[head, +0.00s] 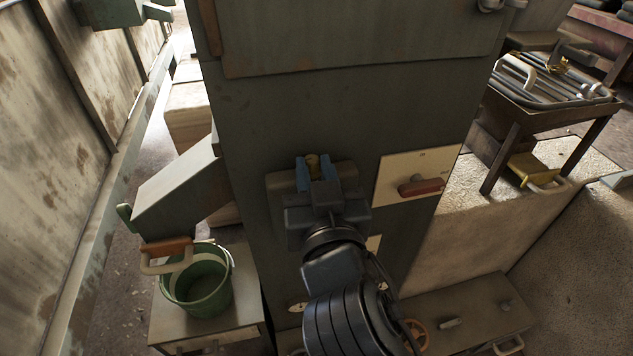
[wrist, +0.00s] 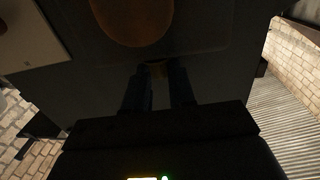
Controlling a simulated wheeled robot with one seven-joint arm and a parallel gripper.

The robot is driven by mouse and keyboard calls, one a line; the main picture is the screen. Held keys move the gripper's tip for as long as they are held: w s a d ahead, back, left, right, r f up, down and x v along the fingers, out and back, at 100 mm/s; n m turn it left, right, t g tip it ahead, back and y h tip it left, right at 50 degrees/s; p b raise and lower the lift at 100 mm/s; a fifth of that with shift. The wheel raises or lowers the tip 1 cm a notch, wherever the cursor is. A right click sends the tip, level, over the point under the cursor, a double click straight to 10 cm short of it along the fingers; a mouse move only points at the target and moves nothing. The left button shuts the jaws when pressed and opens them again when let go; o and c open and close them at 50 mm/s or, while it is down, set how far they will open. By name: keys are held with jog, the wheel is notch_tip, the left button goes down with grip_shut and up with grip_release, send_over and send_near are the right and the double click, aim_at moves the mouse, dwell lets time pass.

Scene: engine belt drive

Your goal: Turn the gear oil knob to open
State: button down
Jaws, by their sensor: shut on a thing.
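My gripper (head: 312,172) is in front of the dark cabinet (head: 300,120), with its blue fingers shut on a small brass-coloured knob (head: 313,163). The knob sits at a brownish plate (head: 340,172) on the cabinet face. In the dark wrist view the two fingers (wrist: 160,88) point at the cabinet, and a dull yellowish bit of the knob (wrist: 157,69) shows between their tips. Most of the knob is hidden by the fingers, and I cannot read any open or shut marking.
A red lever (head: 422,187) on a cream plate (head: 390,163) is just right of my gripper. A green bucket (head: 196,290) stands lower left, near a brown-handled part (head: 166,247). A table with metal bars (head: 550,85) stands at the right. A brown round shape (wrist: 138,18) tops the wrist view.

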jog(key=h+b, duration=0.1)
jog(key=m+b, duration=0.1)
jog(key=b, duration=0.1)
jog(key=shift+a+f+h, duration=0.3)
jog(key=shift+h, duration=0.1)
jog(key=shift+r+m+h+b, duration=0.2)
jog(key=shift+m+h+b, duration=0.4)
jog(key=shift+b, duration=0.2)
jog(key=shift+r, duration=0.1)
jog(key=c, duration=0.9)
grip_release()
jog(key=shift+c, duration=0.2)
jog(key=shift+s, duration=0.1)
jog(key=s, duration=0.7)
jog(key=shift+s, duration=0.4)
